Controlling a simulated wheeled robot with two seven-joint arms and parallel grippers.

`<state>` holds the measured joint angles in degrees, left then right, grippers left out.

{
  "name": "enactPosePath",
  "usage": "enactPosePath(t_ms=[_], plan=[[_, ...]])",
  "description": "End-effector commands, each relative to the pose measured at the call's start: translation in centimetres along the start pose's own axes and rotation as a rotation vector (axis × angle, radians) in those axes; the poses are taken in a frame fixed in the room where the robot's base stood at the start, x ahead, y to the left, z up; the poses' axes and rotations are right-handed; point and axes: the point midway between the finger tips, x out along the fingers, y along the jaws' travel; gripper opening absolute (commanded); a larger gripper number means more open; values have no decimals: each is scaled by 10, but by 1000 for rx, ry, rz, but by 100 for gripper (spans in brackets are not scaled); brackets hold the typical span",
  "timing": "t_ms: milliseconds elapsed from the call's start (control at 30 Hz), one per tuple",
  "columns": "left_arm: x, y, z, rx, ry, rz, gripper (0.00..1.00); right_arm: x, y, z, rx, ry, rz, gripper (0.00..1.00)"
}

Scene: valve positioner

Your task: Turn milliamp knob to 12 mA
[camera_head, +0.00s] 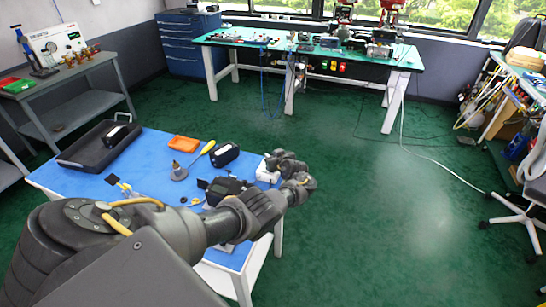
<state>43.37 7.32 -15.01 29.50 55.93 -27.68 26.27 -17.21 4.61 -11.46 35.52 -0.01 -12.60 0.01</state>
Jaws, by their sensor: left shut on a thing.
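My left arm reaches in from the lower left across the blue-topped table. Its wrist bends back at the table's right edge, so my left gripper (273,163) points left at a small white box (263,174). The gripper is shut at this box, which looks like the milliamp source. The milliamp knob itself is hidden by the gripper, and its setting cannot be read. A black device (224,190), perhaps the valve positioner, sits just left of my wrist, partly behind my arm. My right gripper is not in view.
The blue table (152,150) also holds a black tray (82,158), an orange dish (184,143), a yellow-handled tool (207,148) and a black cylindrical part (225,154). A green workbench (300,45) stands at the back.

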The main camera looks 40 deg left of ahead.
Motion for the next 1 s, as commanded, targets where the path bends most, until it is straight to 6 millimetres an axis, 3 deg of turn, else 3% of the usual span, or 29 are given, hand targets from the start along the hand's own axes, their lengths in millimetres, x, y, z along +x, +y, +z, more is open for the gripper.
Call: enactPosePath(t_ms=[267,533,767,1000], plan=[[-2,-2,-4,45,-2,107,2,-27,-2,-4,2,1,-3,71],[-2,-3,-3,135,-1,322,2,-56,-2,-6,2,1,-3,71],[0,-3,-1,219,1,522,2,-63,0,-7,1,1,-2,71],[2,-3,1,298,1,711,2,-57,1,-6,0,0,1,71]])
